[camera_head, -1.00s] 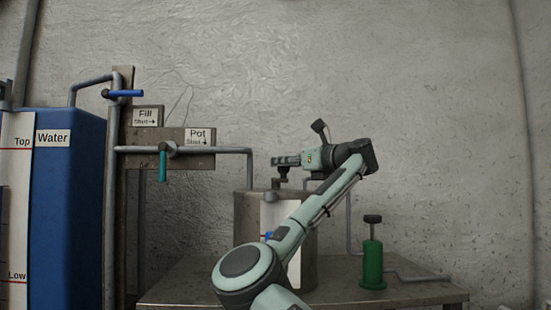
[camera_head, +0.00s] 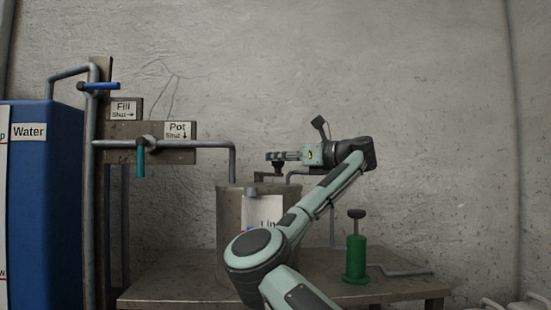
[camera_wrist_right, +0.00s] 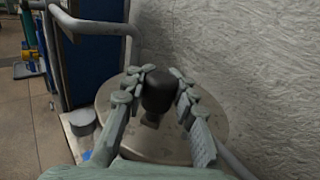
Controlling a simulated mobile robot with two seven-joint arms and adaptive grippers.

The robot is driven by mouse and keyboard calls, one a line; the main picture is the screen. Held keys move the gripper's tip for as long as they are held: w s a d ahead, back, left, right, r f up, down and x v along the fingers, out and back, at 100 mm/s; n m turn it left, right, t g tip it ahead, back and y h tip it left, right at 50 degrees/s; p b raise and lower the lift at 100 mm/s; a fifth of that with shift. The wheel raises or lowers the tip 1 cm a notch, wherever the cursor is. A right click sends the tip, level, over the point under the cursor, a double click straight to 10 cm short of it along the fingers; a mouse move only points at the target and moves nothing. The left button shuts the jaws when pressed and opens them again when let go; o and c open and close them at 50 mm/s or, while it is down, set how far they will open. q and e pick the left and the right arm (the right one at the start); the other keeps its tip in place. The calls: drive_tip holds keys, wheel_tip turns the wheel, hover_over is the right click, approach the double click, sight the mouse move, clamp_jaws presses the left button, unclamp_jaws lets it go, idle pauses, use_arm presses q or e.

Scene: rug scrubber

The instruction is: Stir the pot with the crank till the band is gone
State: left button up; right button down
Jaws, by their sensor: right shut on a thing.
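The metal pot (camera_head: 228,228) stands on a steel table, with my right arm crossing in front of it. The crank (camera_head: 263,176) sits on top of the pot. My right gripper (camera_head: 269,157) is above the lid, shut on the crank's knob. In the right wrist view, the black knob (camera_wrist_right: 158,92) is between the fingers of the gripper (camera_wrist_right: 159,76), over the round lid (camera_wrist_right: 113,98). A white plate (camera_head: 262,210) with partly hidden lettering is on the pot's front. I cannot make out the band. My left gripper is not in view.
A blue water tank (camera_head: 45,190) stands left. Pipes with a blue-handled valve (camera_head: 100,86) and a teal-handled valve (camera_head: 141,158) are beside it. A green hand pump (camera_head: 356,258) stands right of the pot on the table (camera_head: 180,290). The wall is close behind.

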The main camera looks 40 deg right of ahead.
drive_tip(key=shift+s+d, duration=0.25)
drive_tip(key=shift+d, duration=0.1)
drive_tip(key=c, duration=1.7)
unclamp_jaws()
drive_tip(key=o, duration=0.5)
drive_tip(key=shift+s+d+r, duration=0.15)
drive_tip(key=shift+s, duration=0.1)
drive_tip(key=shift+w+a, duration=0.2)
drive_tip(key=shift+a, duration=0.05)
drive_tip(key=shift+v, duration=3.8)
